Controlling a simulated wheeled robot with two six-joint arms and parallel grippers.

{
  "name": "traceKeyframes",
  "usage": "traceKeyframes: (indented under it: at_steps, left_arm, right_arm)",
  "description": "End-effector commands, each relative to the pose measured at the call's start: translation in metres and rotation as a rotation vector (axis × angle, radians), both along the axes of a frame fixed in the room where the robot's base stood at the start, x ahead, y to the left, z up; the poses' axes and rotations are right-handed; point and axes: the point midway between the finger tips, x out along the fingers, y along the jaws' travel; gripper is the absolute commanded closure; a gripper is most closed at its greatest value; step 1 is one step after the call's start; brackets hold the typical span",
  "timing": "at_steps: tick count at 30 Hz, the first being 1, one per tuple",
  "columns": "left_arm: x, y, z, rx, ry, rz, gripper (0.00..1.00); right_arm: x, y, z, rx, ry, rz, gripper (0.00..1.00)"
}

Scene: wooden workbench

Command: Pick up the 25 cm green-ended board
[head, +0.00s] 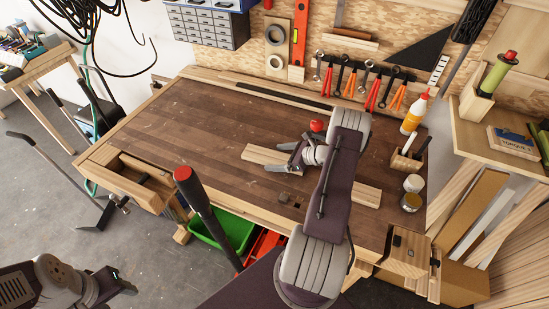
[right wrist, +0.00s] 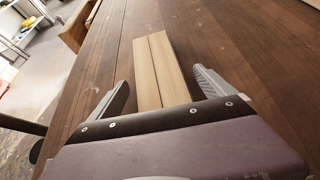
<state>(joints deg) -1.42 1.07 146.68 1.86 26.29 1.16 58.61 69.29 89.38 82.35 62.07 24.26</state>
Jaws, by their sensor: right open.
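A pale wooden board (head: 258,153) lies flat on the workbench (head: 200,125), partly under my right gripper (head: 283,158). Pale wood (head: 366,194) also shows right of my forearm; I cannot tell whether it is the same piece. In the right wrist view, my right gripper (right wrist: 162,80) is open, its fingers on either side of the pale wood (right wrist: 158,60). A dark line runs lengthwise along it, a groove or a gap between two pieces. No green end shows; the near part is hidden by the gripper. My left gripper (head: 110,284) is low at the left, off the bench.
The bench's left half is clear. A green bin (head: 222,235) sits below the front edge.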

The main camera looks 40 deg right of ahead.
Motion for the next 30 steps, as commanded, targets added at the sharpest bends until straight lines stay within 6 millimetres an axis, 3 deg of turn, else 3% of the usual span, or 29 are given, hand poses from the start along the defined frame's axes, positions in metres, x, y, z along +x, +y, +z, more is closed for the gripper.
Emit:
traceKeyframes:
  at_steps: [5,12,13,23,26,30]
  left_arm:
    - [0.0,0.0,0.0,0.0,0.0,0.0,0.48]
    - [0.0,0.0,0.0,0.0,0.0,0.0,0.48]
    - [0.0,0.0,0.0,0.0,0.0,0.0,0.48]
    - [0.0,0.0,-0.001,0.0,0.0,0.0,0.48]
    - [0.0,0.0,-0.002,0.0,0.0,0.0,0.48]
    - [0.0,0.0,-0.004,0.0,0.0,0.0,0.48]
  right_arm:
    - [0.0,0.0,0.0,0.0,0.0,-0.001,0.1]
    - [0.0,0.0,0.0,0.0,0.0,-0.001,0.77]
    - [0.0,0.0,0.0,0.0,0.0,-0.001,0.82]
    - [0.0,-0.001,0.004,-0.001,-0.001,0.0,0.82]
    - [0.0,-0.001,0.018,-0.002,-0.001,-0.001,0.82]
    - [0.0,-0.001,0.051,-0.006,-0.003,0.0,0.82]
